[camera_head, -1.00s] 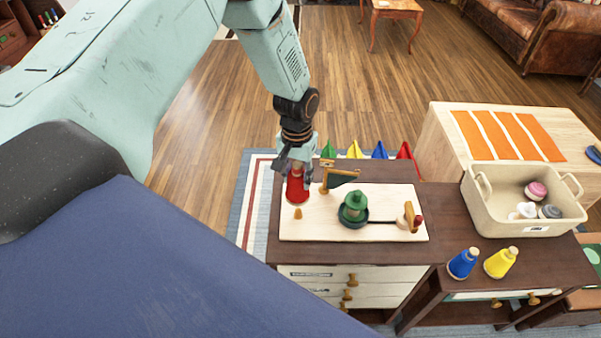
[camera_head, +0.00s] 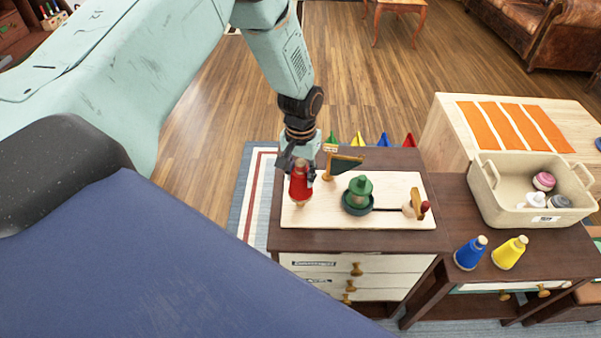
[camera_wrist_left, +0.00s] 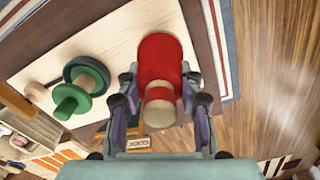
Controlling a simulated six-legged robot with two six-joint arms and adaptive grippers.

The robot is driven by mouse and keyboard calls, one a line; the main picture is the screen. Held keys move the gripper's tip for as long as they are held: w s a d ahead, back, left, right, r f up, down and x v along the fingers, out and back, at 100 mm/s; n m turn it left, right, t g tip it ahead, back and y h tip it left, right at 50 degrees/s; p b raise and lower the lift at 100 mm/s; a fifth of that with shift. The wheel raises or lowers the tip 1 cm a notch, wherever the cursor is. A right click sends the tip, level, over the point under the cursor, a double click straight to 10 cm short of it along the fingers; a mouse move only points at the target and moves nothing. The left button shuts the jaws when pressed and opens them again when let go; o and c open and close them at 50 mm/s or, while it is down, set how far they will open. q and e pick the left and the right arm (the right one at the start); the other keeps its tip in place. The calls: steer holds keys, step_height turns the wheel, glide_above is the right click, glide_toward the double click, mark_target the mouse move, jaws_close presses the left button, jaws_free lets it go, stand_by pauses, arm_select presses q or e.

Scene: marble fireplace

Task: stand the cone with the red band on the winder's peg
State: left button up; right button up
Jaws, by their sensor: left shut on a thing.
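The red cone (camera_head: 300,184), with a pale wooden tip and a red band near it, is upright in my left gripper (camera_head: 299,164). In the left wrist view the fingers (camera_wrist_left: 161,95) are shut on both sides of the cone (camera_wrist_left: 160,60). It is over the left part of the winder's pale board (camera_head: 392,222). The cone hides most or all of the winder's peg, so I cannot tell whether it is around the peg or just above it. My right gripper is not in view.
Blue (camera_head: 470,253) and yellow (camera_head: 510,253) cones stand to the right. A cream basket (camera_head: 500,212) holds several small things behind them.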

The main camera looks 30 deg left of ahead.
arm_select(q)
steer(key=shift+w+a+f, duration=0.1)
steer(key=shift+f, duration=0.55)
steer(key=shift+f+b, duration=0.4)
steer(key=shift+b, duration=0.25)
steer(key=shift+f, duration=0.25)
steer(key=shift+f+b, duration=0.4)
steer(key=shift+f, duration=0.15)
steer(key=shift+r, duration=0.1)
steer(key=o, duration=1.3)
